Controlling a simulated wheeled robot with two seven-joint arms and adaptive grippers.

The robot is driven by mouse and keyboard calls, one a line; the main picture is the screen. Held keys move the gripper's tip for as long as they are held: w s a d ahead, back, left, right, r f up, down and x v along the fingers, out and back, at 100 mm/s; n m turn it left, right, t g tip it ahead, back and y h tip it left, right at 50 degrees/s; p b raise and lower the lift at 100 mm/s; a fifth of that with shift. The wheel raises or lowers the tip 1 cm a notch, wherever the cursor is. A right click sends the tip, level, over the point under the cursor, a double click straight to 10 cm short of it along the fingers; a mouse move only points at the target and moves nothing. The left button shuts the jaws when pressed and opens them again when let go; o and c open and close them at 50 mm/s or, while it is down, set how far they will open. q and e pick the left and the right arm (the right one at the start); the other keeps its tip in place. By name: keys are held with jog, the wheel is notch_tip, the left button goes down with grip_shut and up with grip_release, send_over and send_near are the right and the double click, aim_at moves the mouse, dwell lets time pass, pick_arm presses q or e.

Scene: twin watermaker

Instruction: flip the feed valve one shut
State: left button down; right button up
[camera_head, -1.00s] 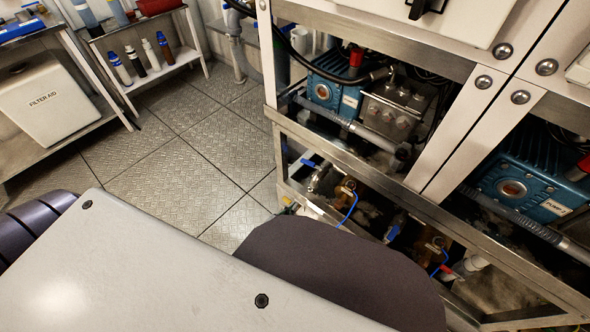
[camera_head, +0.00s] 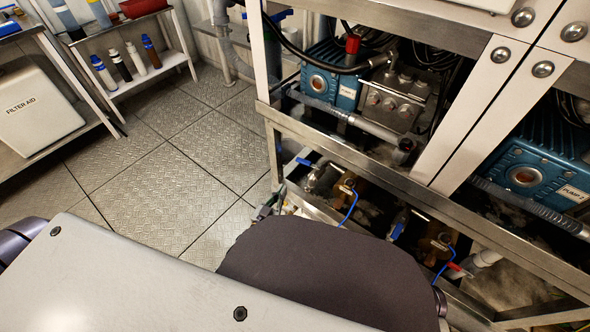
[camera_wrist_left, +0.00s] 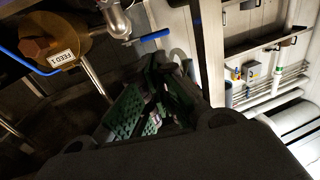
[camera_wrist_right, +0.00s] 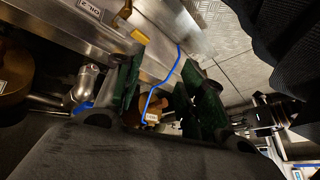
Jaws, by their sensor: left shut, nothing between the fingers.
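Feed valve one is a metal valve (camera_head: 318,179) with a blue lever (camera_head: 304,162), low in the frame under the left pump. In the left wrist view, its blue lever (camera_wrist_left: 152,36) sticks out sideways beside a brass body (camera_wrist_left: 85,38) tagged FEED 1. My left gripper (camera_head: 268,206) is just left of and below the valve, partly hidden by my dark arm link. In the left wrist view, its green-padded fingers (camera_wrist_left: 152,118) are together and empty, apart from the lever. My right gripper (camera_wrist_right: 158,95) has its green-padded fingers spread, with a blue tube (camera_wrist_right: 163,85) visible between them.
A second blue-levered valve (camera_head: 398,224) sits further right. A steel rail (camera_head: 350,160) runs above the valves, below the blue pump (camera_head: 335,75). A shelf with bottles (camera_head: 150,75) and a FILTER AID bin (camera_head: 35,108) stand left. The tread-plate floor (camera_head: 160,165) between is clear.

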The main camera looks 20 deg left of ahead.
pick_arm(q)
jog(key=shift+w, duration=0.1)
jog(key=b, duration=0.3)
send_near(308, 163)
jog(key=shift+a, duration=1.4)
jog(key=w+d+r+b, duration=0.1)
jog(key=w+b, duration=0.2)
jog(key=w, duration=0.3)
jog(key=shift+w, duration=0.3)
pick_arm(e)
notch_tip(308, 163, down, 8)
jog(key=a+t+y, duration=0.1)
jog(key=shift+w+a+m, duration=0.25)
jog(key=shift+m, duration=0.05)
jog(key=shift+r, duration=0.15)
